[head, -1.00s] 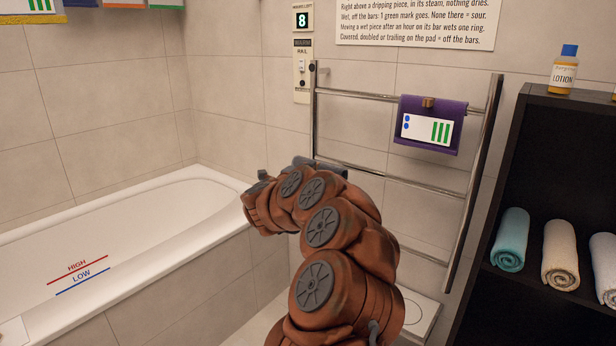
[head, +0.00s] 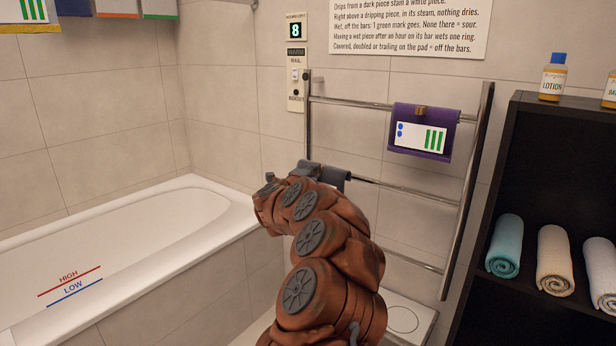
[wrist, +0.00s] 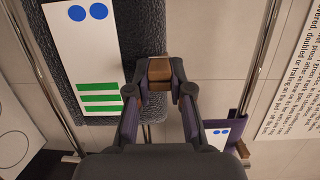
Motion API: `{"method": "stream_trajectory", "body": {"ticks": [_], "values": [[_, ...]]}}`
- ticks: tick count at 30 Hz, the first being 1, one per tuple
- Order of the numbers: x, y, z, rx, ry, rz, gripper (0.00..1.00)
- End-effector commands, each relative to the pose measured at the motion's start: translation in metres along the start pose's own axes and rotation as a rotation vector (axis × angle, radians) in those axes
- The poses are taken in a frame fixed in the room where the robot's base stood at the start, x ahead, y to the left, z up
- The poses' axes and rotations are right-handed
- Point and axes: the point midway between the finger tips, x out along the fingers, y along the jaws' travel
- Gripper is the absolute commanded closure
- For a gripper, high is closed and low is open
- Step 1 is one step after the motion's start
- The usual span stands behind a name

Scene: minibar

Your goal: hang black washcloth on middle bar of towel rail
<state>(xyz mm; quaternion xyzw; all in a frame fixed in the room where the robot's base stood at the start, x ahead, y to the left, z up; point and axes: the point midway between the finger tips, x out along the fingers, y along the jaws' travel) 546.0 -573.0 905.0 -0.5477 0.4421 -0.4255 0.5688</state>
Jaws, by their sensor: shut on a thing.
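The black washcloth (wrist: 118,50) fills the upper left of the wrist view, with a white tag of blue dots and green bars. A brown wooden clip (wrist: 159,70) sits at its edge. My gripper (wrist: 159,82) is shut on this clip. In the head view, a dark strip of the washcloth (head: 328,172) shows above my arm, at the left end of the towel rail's middle bar (head: 405,190). I cannot tell whether the cloth rests on the bar.
A purple cloth (head: 437,142) with a tag hangs on the top bar (head: 352,102). A dark shelf (head: 520,140) with rolled towels and a lotion bottle (head: 553,78) stands at right. A bathtub (head: 215,192) lies at left. The middle bar's right part is bare.

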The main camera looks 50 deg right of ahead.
Motion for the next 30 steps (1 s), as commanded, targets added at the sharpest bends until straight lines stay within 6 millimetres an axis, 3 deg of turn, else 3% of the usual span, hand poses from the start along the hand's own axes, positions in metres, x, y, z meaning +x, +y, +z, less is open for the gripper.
{"method": "stream_trajectory", "body": {"ticks": [30], "values": [[0.099, -0.005, -0.020, -0.003, 0.000, 0.000, 1.00]]}}
